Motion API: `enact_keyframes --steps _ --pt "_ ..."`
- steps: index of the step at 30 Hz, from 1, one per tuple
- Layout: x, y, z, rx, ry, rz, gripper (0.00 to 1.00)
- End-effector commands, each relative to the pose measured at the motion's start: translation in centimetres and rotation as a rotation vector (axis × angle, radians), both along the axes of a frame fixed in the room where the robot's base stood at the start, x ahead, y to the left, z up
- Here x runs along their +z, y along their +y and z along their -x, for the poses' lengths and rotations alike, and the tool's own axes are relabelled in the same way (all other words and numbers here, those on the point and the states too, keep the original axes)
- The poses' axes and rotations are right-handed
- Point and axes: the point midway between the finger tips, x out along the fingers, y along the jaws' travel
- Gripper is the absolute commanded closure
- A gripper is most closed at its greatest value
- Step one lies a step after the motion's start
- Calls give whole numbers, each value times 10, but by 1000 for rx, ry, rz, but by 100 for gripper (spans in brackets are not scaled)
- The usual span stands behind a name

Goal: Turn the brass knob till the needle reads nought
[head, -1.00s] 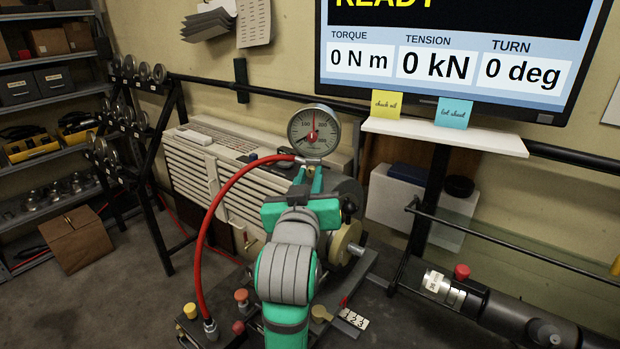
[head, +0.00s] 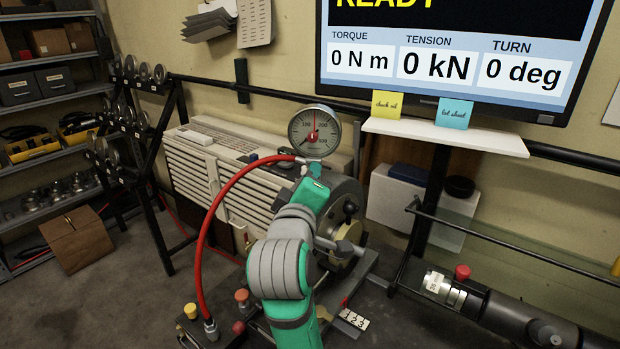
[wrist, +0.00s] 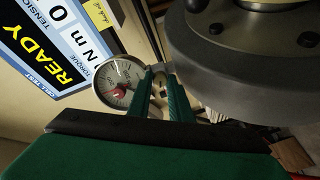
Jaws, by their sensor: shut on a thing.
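The round pressure gauge (head: 314,131) stands upright on top of the grey machine, with a white dial and a red hub. A red pointer stands near straight up; the exact reading is too small to tell. It also shows tilted in the wrist view (wrist: 120,82). My gripper (head: 311,168) reaches to just below the gauge, its palm turned edge-on. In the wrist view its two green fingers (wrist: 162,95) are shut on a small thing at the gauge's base. This is where the brass knob appears to be, mostly hidden by the fingers.
A red hose (head: 208,215) arcs from the gauge's base down to the left. The grey machine drum (wrist: 245,65) is close beside the fingers. The screen (head: 450,55) reads zero for torque, tension and turn.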

Motion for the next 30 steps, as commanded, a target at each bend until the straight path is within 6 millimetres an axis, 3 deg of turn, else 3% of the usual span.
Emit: enact_keyframes --steps 10,27,28,30 --pt "0 1 0 2 23 146 100" --pt "0 2 0 4 28 174 100" --pt "0 2 0 4 28 174 77" --pt "0 2 0 4 27 174 63"
